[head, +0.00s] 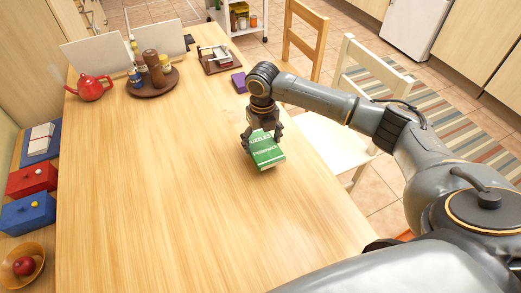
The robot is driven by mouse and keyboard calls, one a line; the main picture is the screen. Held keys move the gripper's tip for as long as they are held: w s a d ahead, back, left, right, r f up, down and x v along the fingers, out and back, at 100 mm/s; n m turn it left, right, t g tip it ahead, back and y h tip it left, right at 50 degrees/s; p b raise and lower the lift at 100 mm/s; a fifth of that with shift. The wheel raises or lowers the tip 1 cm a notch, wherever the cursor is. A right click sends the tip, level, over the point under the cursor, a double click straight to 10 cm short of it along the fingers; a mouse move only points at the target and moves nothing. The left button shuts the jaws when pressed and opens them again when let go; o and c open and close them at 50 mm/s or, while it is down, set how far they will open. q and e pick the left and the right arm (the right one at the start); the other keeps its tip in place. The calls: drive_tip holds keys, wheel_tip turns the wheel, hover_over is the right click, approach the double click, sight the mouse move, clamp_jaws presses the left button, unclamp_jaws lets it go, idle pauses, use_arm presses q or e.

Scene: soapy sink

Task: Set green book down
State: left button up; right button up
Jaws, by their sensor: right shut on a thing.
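The green book (267,150) has white lettering on its cover. It is in my right gripper (262,136) at the right side of the wooden table (170,200). The fingers are shut on the book from both sides at its far end, and its near end points toward me. I cannot tell whether the book touches the tabletop or is held a little above it. My left gripper is not in view.
A purple block (239,82) and a tray (220,59) lie beyond my right gripper. A red teapot (91,87) and a round tray with bottles (153,84) stand at the far left. Chairs (333,130) line the right edge. The table's middle and front are clear.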

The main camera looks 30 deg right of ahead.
sight(260, 146)
drive_tip(key=shift+s+a+f, duration=0.1)
drive_tip(key=shift+a+f, duration=0.1)
drive_tip(key=shift+f, duration=0.8)
drive_tip(key=shift+s+a+f, duration=0.1)
drive_tip(key=shift+a+f, duration=0.05)
drive_tip(key=shift+f, duration=0.85)
drive_tip(key=o, duration=1.2)
drive_tip(key=shift+f, duration=0.1)
wheel_tip(260, 146, up, 12)
drive_tip(key=shift+r, duration=0.15)
